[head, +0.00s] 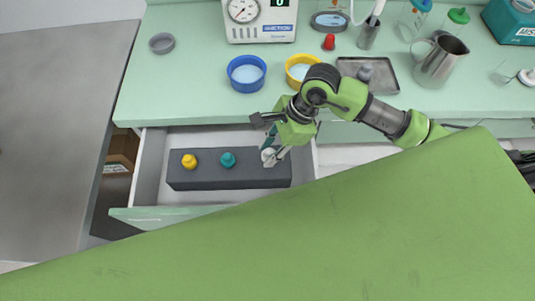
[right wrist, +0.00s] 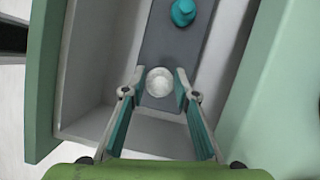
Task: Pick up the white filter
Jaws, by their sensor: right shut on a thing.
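The white filter (right wrist: 160,82) is a small round white piece at the right end of a dark grey block (head: 230,182) in the open drawer. My right gripper (head: 270,152) reaches down to that end of the block, with its fingers on either side of the filter. In the right wrist view the gripper (right wrist: 160,86) is shut on the filter, which seems to be still at the block. In the head view the filter is partly hidden by the fingers. My left gripper is not in view.
A yellow knob-like piece (head: 189,161) and a teal one (head: 228,159) stand on the same block. The counter (head: 190,90) above holds a blue bowl (head: 246,74), a yellow bowl (head: 299,69), a metal tray (head: 390,72) and a jug (head: 440,62).

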